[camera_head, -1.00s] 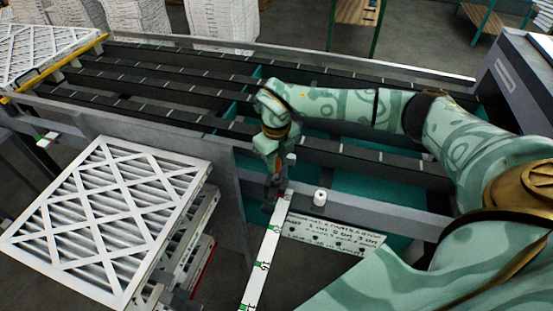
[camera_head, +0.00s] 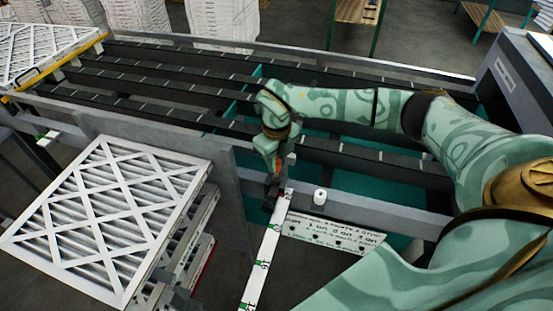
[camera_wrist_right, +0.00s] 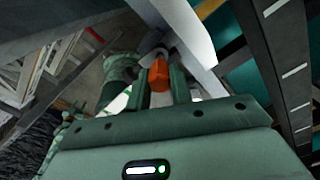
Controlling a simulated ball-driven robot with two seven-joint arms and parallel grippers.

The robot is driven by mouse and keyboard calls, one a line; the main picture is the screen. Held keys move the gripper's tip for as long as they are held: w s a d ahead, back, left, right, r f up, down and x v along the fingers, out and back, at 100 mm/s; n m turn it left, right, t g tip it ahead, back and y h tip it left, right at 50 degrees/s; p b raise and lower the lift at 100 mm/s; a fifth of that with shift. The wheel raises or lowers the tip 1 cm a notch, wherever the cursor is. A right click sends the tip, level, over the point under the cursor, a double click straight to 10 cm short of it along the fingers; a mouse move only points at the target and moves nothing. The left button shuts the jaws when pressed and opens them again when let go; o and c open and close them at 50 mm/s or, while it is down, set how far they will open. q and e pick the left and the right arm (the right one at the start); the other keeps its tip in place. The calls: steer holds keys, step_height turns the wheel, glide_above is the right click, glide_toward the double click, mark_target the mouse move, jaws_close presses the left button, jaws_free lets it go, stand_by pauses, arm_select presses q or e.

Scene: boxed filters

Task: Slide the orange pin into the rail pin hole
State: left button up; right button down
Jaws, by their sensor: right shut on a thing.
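My right gripper (camera_head: 273,193) is at the far end of the white marked rail (camera_head: 265,255), by the conveyor's front side. The wrist view shows its two fingers (camera_wrist_right: 160,85) closed on the orange pin (camera_wrist_right: 159,74), whose orange end sits between them. Beyond the pin is a pale beam (camera_wrist_right: 182,28), close to the pin's far end. The rail pin hole cannot be made out, and I cannot tell whether the pin tip is in it. My left gripper is not in view.
A small white cylinder (camera_head: 320,196) stands right of the gripper, above a lettered plate with holes (camera_head: 333,232). A white-framed pleated filter (camera_head: 108,215) lies on a stack at the left. Dark conveyor rails (camera_head: 180,88) run behind. A grey panel (camera_head: 228,195) stands left of the rail.

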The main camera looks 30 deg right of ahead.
steer(key=shift+f+b, duration=0.75)
steer(key=shift+f, duration=0.9)
steer(key=c, duration=1.2)
jaws_free()
steer(key=shift+o, duration=0.2)
steer(key=shift+r, duration=0.2)
step_height(320, 180, up, 16)
steer(key=p, duration=0.1)
